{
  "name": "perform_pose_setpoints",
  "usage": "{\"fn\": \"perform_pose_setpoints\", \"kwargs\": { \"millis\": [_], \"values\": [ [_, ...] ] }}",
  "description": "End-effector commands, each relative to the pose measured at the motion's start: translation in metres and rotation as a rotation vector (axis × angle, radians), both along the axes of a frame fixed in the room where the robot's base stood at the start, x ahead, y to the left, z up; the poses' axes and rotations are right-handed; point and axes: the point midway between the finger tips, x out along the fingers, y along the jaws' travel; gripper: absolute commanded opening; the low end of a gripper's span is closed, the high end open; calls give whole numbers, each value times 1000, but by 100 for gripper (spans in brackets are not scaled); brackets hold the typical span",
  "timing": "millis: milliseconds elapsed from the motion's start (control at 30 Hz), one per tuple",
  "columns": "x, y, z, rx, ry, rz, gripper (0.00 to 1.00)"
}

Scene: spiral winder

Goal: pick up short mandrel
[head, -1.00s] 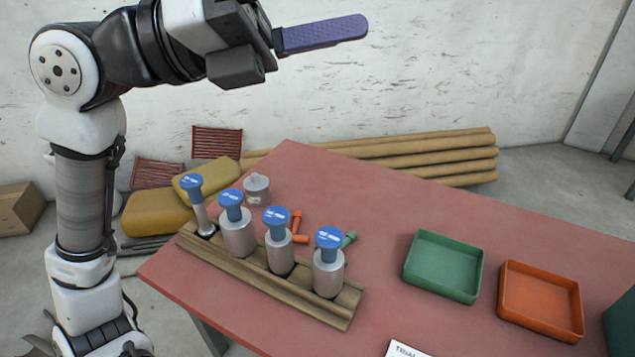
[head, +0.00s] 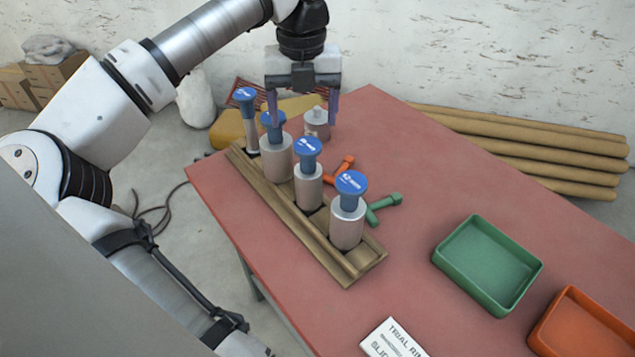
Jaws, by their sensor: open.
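Several grey mandrels with blue caps stand upright in a row in a wooden rack (head: 318,240) on the red table. The back one (head: 250,135) is thin; the others, a wide one (head: 276,158), a third (head: 308,192) and the front one (head: 347,228), have thicker bodies. The third looks a little smaller than its neighbours, but I cannot read the cap labels to tell which is the short mandrel. My gripper (head: 302,116) points down, open and empty, at the back end of the row; its left finger overlaps the wide mandrel's cap in the picture.
A grey lidded canister (head: 317,122) stands behind the row. An orange tool (head: 341,168) and a green tool (head: 382,207) lie right of the rack. A green tray (head: 514,300), an orange tray (head: 560,343) and a printed card (head: 393,341) are farther right and front.

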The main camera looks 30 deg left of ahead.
Motion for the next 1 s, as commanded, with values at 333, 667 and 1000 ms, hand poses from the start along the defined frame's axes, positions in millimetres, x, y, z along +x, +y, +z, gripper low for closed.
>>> {"fn": "perform_pose_setpoints", "kwargs": {
  "millis": [333,667,1000],
  "values": [
    [0,-2,-60,-5,-2,-5,75],
    [2,-5,-90,-8,-2,-6,75],
    [2,-5,-120,-3,-5,-5,75]
  ]
}}
